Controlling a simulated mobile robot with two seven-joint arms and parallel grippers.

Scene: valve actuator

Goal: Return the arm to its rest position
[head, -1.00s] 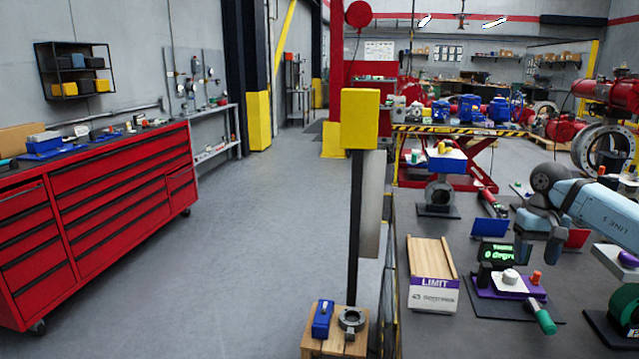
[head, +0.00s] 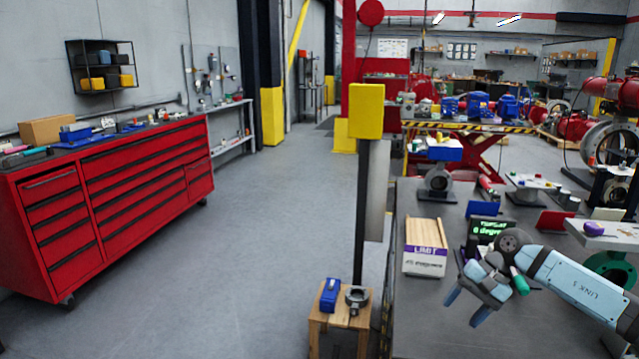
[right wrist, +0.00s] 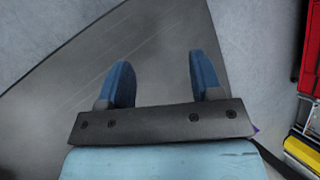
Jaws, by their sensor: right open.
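My right arm comes in from the right in the head view, over the grey worktable (head: 425,310). My right gripper (head: 464,310) is open and empty, its blue fingers spread and pointing to the lower left. In the right wrist view the two blue fingers (right wrist: 158,82) stand apart with only the grey table top and floor beyond them. The gripper and arm hide part of the green-lit display (head: 490,228) and of the device with the green handle behind them. My left gripper is not in view.
A yellow-topped post (head: 366,112) rises beside the table's left edge. A wooden stool (head: 340,319) with a blue item stands near it. The floor (head: 250,270) on the left is open.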

